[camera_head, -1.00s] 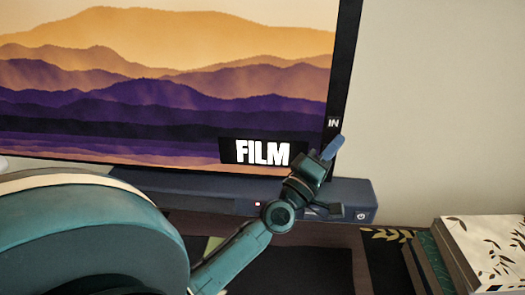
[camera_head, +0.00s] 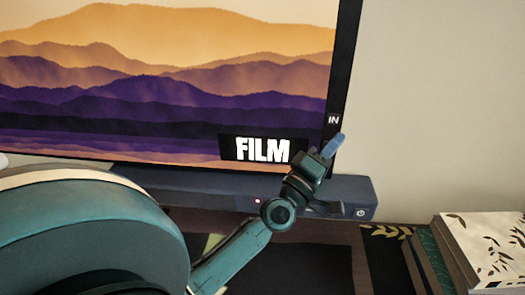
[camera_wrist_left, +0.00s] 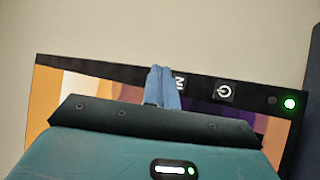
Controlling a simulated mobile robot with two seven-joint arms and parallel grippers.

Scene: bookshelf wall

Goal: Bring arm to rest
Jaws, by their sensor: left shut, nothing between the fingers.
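My left arm comes in from the left in the head view, and my left gripper (camera_head: 333,146) is raised in front of the lower right corner of the television (camera_head: 150,75). Its blue fingers are together with nothing between them. I cannot tell whether the fingertips touch the frame. My right gripper does not show.
A dark soundbar (camera_head: 342,197) with a power button lies below the television, behind my arm. Books with a leaf-patterned cover (camera_head: 485,245) stand at the lower right on the dark cabinet top (camera_head: 320,234). The pale wall right of the television is bare.

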